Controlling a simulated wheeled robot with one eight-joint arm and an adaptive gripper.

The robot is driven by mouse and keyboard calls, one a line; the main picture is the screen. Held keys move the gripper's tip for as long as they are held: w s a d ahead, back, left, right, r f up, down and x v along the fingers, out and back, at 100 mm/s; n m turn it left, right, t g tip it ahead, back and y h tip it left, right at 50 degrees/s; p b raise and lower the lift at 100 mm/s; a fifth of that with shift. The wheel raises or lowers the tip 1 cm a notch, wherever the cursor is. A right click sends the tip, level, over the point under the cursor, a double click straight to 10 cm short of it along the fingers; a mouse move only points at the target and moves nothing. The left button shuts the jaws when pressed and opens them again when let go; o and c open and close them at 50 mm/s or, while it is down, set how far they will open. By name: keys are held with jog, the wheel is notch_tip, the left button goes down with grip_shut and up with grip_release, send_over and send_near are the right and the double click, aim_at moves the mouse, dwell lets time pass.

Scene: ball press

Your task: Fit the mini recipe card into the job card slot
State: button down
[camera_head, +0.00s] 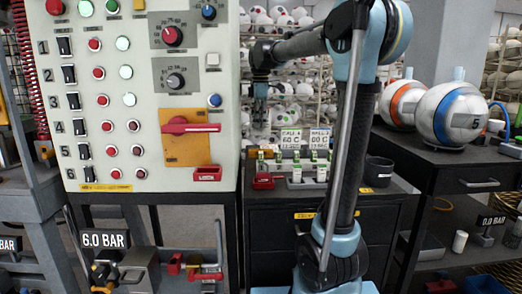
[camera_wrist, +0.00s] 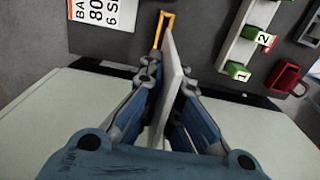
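In the wrist view my gripper (camera_wrist: 167,75) is closed around a thin pale card (camera_wrist: 172,62), seen nearly edge-on; its printed face does not show. A narrow orange-yellow frame (camera_wrist: 163,22), which looks like the job card slot, lies at the card's far end. I cannot tell whether the card's edge is inside the frame or only over it. In the head view my gripper (camera_head: 260,103) hangs at the control panel's right edge, small and dark; the held card cannot be made out there.
Printed white cards (camera_head: 290,138) stand at the back of the black cabinet, beside a rack of green-topped pieces (camera_head: 307,170). A red padlock-like piece (camera_head: 263,181) and a dark cup (camera_head: 379,171) are nearby. The button panel (camera_head: 140,100) stands left; balls (camera_head: 452,112) sit right.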

aim_at(261, 112)
jog(key=shift+w+d+f, duration=0.1)
jog(key=shift+d+f, duration=0.05)
jog(key=shift+f, duration=4.1)
jog(key=shift+f, duration=0.1)
jog(key=c, duration=1.8)
grip_release()
notch_tip(261, 112, up, 12)
jog(key=shift+r, duration=0.15)
